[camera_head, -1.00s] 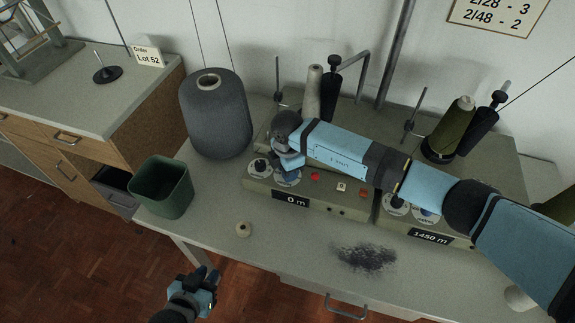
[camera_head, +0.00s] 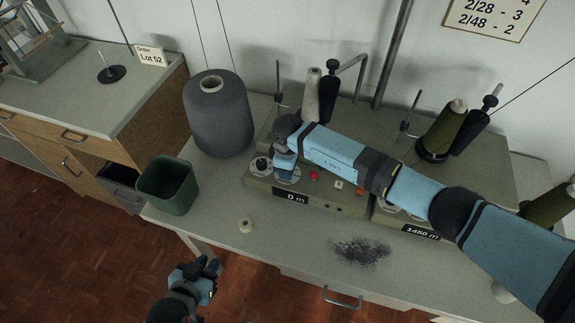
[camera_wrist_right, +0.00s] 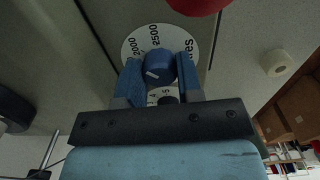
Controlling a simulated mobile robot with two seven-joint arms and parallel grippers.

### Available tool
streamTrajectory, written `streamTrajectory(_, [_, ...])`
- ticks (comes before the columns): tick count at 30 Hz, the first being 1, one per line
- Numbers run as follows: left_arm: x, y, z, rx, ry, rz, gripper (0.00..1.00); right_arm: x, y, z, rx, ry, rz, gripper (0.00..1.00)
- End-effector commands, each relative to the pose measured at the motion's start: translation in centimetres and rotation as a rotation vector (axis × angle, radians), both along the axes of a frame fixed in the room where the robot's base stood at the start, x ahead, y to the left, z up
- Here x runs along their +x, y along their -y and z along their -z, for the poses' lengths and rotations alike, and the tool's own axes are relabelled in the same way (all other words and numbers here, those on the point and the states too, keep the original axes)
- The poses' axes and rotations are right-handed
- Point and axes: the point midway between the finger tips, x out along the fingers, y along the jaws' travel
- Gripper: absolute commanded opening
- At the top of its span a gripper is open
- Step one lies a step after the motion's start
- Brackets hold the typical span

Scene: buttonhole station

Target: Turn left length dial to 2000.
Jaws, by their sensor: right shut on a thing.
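The left length dial (camera_head: 291,178) is a round white scale on the left grey-green winder unit, mostly covered by my right gripper (camera_head: 284,166) in the head view. In the right wrist view its blue knob (camera_wrist_right: 159,66) sits between the two blue fingers of my right gripper (camera_wrist_right: 161,74), which is shut on it. The white scale (camera_wrist_right: 136,45) reads 2000 and 2500 beyond the knob. A white pointer line on the knob faces the lower left. My left gripper (camera_head: 208,268) hangs empty in front of the table, its fingers apart.
A display (camera_head: 291,197) on the left unit reads 0 m; the right one (camera_head: 421,232) reads 1450 m. A red button (camera_head: 314,175) and a black-knobbed dial (camera_head: 259,165) flank the length dial. A large grey cone (camera_head: 218,115) and a green bin (camera_head: 168,185) stand left.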

Motion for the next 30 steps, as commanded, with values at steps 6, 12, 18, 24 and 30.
streamTrajectory(6, [-0.08,-0.04,0.0,0.001,-0.005,0.0,0.22,0.1,0.03,-0.13,0.0,0.002,0.031,0.1])
streamTrajectory(12, [-0.13,-0.07,0.17,0.002,-0.007,-0.001,0.22,0.11,0.02,-0.11,0.0,0.002,0.034,0.1])
streamTrajectory(18, [-0.11,-0.07,0.14,0.002,-0.007,-0.001,0.22,0.11,0.02,-0.12,0.0,0.002,0.034,0.38])
streamTrajectory(24, [-0.06,-0.06,-0.02,0.002,-0.004,-0.001,0.22,0.06,0.02,-0.07,0.001,0.001,0.033,0.59])
streamTrajectory(30, [0.0,-0.04,-0.15,0.002,-0.001,0.0,0.22,0.05,0.0,-0.17,0.001,0.001,0.033,0.59])
